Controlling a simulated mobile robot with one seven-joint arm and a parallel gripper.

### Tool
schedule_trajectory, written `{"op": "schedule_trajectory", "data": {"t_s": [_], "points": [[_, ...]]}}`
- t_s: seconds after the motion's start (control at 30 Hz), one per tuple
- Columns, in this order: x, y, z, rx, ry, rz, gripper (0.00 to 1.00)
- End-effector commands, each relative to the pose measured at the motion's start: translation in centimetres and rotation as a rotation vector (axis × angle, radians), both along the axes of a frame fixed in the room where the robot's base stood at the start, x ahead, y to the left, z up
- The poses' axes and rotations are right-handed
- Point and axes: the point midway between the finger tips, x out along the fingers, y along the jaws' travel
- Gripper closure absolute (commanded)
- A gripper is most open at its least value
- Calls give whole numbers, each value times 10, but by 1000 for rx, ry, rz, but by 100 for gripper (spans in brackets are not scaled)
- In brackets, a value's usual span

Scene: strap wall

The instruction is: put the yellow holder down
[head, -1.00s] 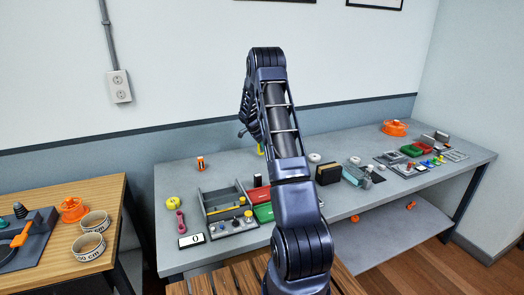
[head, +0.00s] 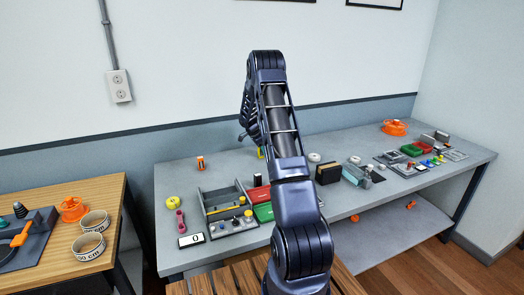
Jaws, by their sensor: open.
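A small bit of yellow (head: 260,153), which looks like the yellow holder, shows just left of my arm over the grey workbench (head: 180,262). The rest of it is hidden behind my arm. My gripper (head: 243,136) is mostly hidden behind my own arm links; only a small dark part shows at their left edge, just above and left of the yellow bit. The jaws are open. I cannot see whether they still touch the yellow piece or whether it rests on the bench.
A grey divided tray (head: 216,207), a red box (head: 257,193) and a green box (head: 263,212) stand near the front. A black-brown block (head: 329,174) and a teal block (head: 355,175) stand right of my arm. The back left of the bench is mostly clear around an orange piece (head: 201,163).

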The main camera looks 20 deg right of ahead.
Motion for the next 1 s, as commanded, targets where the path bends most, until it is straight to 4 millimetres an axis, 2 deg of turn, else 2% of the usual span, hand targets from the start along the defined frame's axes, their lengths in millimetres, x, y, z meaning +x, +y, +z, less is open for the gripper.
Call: {"op": "schedule_trajectory", "data": {"t_s": [0.17, 0.6, 0.87, 1.0], "points": [[1, 6, 16, -1, -3, 1, 51], [1, 37, 90, -1, -3, 0, 51], [0, 45, 111, 0, -1, 1, 51], [-8, 50, 128, 7, 0, 27, 51]]}}
